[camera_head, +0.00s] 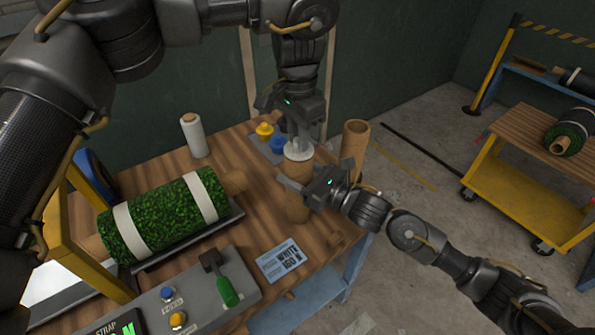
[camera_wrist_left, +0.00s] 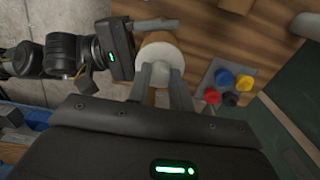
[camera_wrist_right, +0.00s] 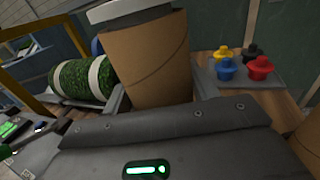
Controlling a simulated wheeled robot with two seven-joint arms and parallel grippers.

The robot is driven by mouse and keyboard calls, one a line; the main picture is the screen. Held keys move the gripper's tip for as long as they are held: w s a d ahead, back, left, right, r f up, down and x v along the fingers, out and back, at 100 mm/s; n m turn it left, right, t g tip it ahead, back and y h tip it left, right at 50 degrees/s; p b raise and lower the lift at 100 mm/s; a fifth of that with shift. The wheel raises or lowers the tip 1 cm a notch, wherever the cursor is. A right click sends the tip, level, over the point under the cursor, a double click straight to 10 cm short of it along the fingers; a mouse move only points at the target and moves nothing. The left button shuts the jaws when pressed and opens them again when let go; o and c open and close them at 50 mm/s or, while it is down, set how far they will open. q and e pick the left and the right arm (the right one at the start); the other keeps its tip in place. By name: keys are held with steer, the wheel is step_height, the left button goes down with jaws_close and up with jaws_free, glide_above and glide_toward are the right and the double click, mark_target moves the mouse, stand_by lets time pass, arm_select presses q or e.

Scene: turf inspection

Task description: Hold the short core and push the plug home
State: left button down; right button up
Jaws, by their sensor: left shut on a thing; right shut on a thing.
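The short core (camera_head: 297,207), a brown cardboard tube, stands upright on the wooden table. My right gripper (camera_head: 300,190) is shut around its upper part from the side; the core (camera_wrist_right: 147,62) fills the space between the fingers in the right wrist view. A white plug (camera_head: 298,153) sits at the core's top. My left gripper (camera_head: 298,138) points down from above, shut on the plug. In the left wrist view the plug's pale disc (camera_wrist_left: 158,55) covers the core's mouth.
A taller cardboard core (camera_head: 355,143) stands close at the right. Coloured plugs (camera_wrist_right: 240,62) sit on a grey plate behind. A turf roll (camera_head: 165,215), a white roll (camera_head: 194,137), a printed card (camera_head: 281,260) and a button panel (camera_head: 195,294) occupy the left and front.

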arm_select(q)
steer(key=shift+f, duration=0.35)
arm_select(e)
steer(key=shift+r, duration=0.15)
steer(key=shift+w, duration=0.1)
stand_by(0.4)
arm_select(q)
steer(key=c, duration=1.2)
jaws_free()
steer(key=shift+w, duration=0.1)
steer(key=shift+o, duration=0.2)
steer(key=shift+r, duration=0.1)
step_height(320, 180, up, 12)
arm_select(e)
steer(key=o, duration=1.2)
